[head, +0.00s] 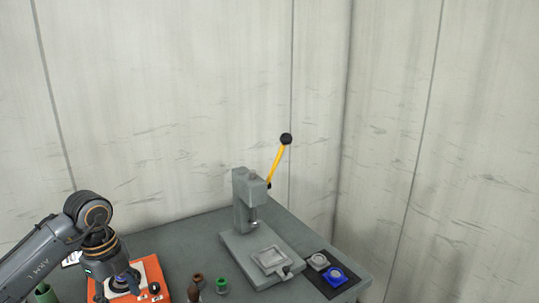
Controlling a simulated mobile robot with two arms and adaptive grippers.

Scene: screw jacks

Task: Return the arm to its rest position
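My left arm comes in from the lower left, bent at its dark joint, with its wrist pointing down. My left gripper (119,286) is low over an orange plate (152,270) at the front left of the table. Its fingertips are small and dark against a round pale part, so I cannot tell whether they are open or shut, or touching anything. My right gripper is not in view.
A grey press (244,204) with a raised yellow lever (277,163) stands mid-table. A black mat (341,289) with grey and blue pieces (335,276) lies right. Small brown (198,281) and green (222,286) items stand in front. Walls close off the back.

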